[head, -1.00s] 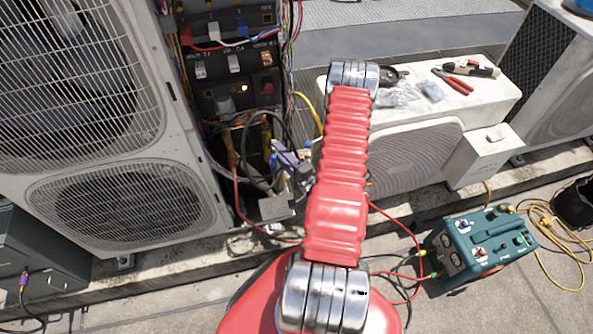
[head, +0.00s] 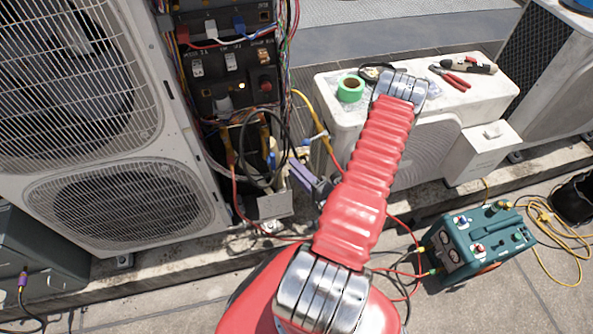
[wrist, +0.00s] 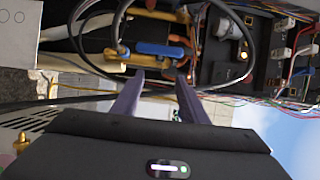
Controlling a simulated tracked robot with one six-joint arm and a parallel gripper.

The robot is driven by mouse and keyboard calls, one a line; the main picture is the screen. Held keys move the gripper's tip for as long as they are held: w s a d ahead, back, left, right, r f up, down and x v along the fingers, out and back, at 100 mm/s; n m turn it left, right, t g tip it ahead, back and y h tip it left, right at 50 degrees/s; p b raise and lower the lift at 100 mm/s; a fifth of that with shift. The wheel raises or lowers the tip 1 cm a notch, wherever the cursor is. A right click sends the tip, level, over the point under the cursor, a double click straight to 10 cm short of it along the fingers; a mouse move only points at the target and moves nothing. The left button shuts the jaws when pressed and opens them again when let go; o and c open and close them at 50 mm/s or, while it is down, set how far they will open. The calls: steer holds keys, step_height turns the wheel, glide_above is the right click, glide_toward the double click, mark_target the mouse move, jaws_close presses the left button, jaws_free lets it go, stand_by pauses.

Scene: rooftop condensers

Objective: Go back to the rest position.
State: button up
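My gripper (head: 300,168) is partly hidden behind my red arm in the head view, just right of the open condenser cabinet (head: 228,90). In the wrist view, the two purple fingers of my gripper (wrist: 160,76) stand apart with nothing visible between them. Beyond the fingertips are copper and yellow fittings and a blue-handled valve (wrist: 160,48), apart from the fingers as far as I can tell. My arm leans up and to the right, its upper joint in front of the white unit.
Hoses and wires hang by the cabinet. A white unit (head: 490,95) carries green tape (head: 350,88), red pliers (head: 451,80) and small bags. A teal machine (head: 475,245) with red and yellow hoses stands on the paving at right.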

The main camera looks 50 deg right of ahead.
stand_by(0.7)
steer(key=s+a+f+n+g+y, duration=0.1)
steer(key=s+f+n+g, duration=0.15)
steer(key=f, duration=0.35)
steer(key=s+a+f+n+g+y, duration=0.1)
steer(key=f+n+g, duration=0.15)
steer(key=f, duration=0.35)
steer(key=s+d+f+n+g, duration=0.1)
steer(key=s+d+n+g, duration=0.2)
steer(key=s+g, duration=0.4)
steer(key=w+a+r+n+g, duration=0.2)
steer(key=r+g, duration=0.1)
steer(key=r, duration=0.8)
steer(key=w+a+r+n+g, duration=0.1)
steer(key=a+r+n+g, duration=0.2)
steer(key=r, duration=0.8)
steer(key=w+a+r+n+t, duration=0.1)
steer(key=a+r+n+t, duration=0.2)
steer(key=a+r, duration=1)
steer(key=w+a+r+n+t+y, duration=0.1)
steer(key=w+a+r+n+t, duration=0.1)
steer(key=a+r, duration=1.2)
steer(key=shift+w+a+r+n+t, duration=0.2)
steer(key=shift+r+n+t, duration=0.3)
steer(key=shift+r+n, duration=0.45)
